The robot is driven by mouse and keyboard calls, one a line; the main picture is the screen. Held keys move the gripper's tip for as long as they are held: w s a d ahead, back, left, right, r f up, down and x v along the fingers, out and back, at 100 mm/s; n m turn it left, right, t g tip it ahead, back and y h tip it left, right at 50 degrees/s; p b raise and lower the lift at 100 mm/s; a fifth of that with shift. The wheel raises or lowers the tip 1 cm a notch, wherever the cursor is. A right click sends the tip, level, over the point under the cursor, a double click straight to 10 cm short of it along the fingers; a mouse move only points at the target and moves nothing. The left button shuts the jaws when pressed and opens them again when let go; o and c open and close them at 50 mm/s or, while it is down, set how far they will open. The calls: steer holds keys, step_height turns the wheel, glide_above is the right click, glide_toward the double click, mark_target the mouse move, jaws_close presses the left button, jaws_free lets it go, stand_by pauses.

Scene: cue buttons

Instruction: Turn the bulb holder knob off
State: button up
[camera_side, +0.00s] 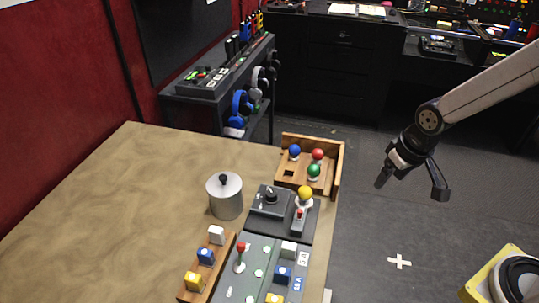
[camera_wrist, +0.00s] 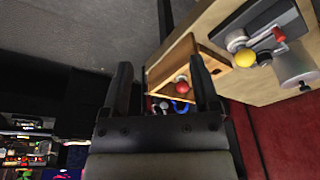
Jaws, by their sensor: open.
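The bulb holder (camera_side: 290,233) is a dark panel on the table's right part. Its black knob (camera_side: 270,196) sits on a raised grey block (camera_side: 265,208), beside a yellow bulb (camera_side: 305,193) on a white socket. A small lever with a red tip (camera_side: 299,213) stands in front of the bulb. My gripper (camera_side: 411,187) is open and empty, off the table's right side, apart from the holder. Its two fingers also show in the wrist view (camera_wrist: 163,85).
A wooden tray (camera_side: 340,165) with blue, red and green bulbs stands behind the holder. A metal pot (camera_side: 225,197) stands left of it. A grey button panel (camera_side: 255,274) and a wooden button strip (camera_side: 221,262) lie in front. The table's left part is clear.

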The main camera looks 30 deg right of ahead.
steer(key=w+a+m+g, duration=0.1)
steer(key=w+a+m, duration=0.4)
steer(key=w+a, duration=0.5)
steer(key=m+g, duration=0.1)
steer(key=m, duration=0.3)
glide_above(271, 193)
steer(key=d, duration=0.1)
steer(key=shift+s+f, duration=0.15)
steer(key=shift+f, duration=0.3)
steer(key=shift+a+m, duration=0.3)
steer(key=shift+a, duration=0.2)
steer(key=shift+f, duration=0.1)
steer(key=shift+f, duration=3.85)
jaws_close()
